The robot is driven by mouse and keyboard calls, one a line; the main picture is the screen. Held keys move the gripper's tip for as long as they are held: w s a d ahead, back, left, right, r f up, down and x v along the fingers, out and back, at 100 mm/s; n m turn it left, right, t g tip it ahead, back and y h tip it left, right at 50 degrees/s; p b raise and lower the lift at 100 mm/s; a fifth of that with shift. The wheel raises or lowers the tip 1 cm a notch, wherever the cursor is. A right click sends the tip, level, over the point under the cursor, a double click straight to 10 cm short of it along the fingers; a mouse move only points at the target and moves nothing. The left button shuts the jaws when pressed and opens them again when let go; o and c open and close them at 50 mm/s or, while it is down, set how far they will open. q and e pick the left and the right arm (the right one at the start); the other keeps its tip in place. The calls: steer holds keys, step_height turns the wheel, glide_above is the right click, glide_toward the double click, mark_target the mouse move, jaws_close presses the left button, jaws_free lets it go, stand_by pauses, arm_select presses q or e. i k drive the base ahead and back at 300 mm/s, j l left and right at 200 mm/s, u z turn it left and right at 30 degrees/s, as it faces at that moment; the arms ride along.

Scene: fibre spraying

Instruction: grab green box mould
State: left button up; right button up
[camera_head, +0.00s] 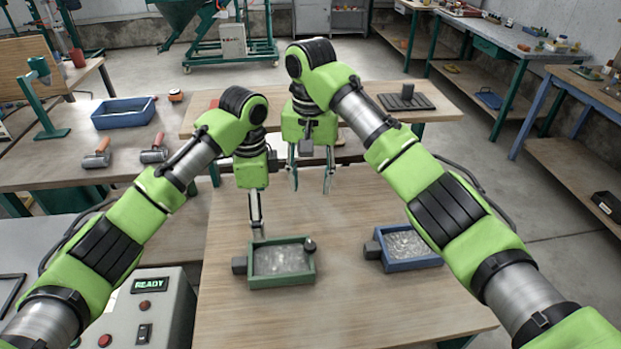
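The green box mould (283,282) lies on the wooden table in front of me, with a grey textured filling, a dark block on its left side and a dark knob at its back right corner. My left gripper (257,230) points down at the mould's back edge, near its left part. Its fingers line up one behind the other, so their gap is hidden, and I cannot tell whether they touch the mould. My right gripper (311,185) is open and empty, hanging farther back over the table, fingers spread.
A blue box mould (414,265) sits to the right, partly near my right arm. A control box (140,308) reading READY stands at the front left. A blue tray (123,121) and two rollers lie on the left table. The table front is clear.

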mark_target(282, 262)
steer(key=k, duration=1.5)
